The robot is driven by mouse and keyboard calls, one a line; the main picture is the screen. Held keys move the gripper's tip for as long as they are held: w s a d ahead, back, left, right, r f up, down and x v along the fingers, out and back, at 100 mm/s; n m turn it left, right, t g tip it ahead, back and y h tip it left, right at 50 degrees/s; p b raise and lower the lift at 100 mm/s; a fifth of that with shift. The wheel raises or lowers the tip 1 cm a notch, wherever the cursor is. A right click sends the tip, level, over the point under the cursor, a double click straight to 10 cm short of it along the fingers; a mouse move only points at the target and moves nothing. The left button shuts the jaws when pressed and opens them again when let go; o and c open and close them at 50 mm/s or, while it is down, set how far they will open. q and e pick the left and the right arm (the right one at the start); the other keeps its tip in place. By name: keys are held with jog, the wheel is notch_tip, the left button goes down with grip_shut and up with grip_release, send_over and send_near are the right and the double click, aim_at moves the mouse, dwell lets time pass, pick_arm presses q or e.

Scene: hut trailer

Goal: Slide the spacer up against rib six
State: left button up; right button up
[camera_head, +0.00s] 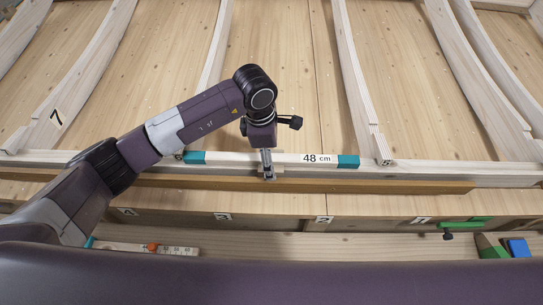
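The spacer (285,158) is a pale bar with teal ends, marked "48 cm". It lies along the front ledge. Its left teal end (195,158) is near the foot of the unmarked middle rib (213,65), between the rib marked 7 and the one at right, likely rib six. My arm hides that foot, so I cannot tell if they touch. Its right teal end is just short of the right rib's foot. My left gripper (267,172) points down at the spacer's middle, fingers over its front face; its grip is unclear. My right gripper is out of view.
The rib marked 7 (60,105) is at left; another rib (358,85) stands right of the spacer. Below is a shelf edge with number labels. A ruler-like strip (176,251), a green clamp-like item (463,224) and a blue block (519,248) lie lower down.

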pick_arm(q)
jog(key=shift+r, duration=0.15)
jog(key=r, duration=0.4)
jog(key=a+r, duration=0.1)
jog(key=r, duration=0.6)
jog(key=shift+a+r, duration=0.3)
jog(key=shift+r, duration=0.05)
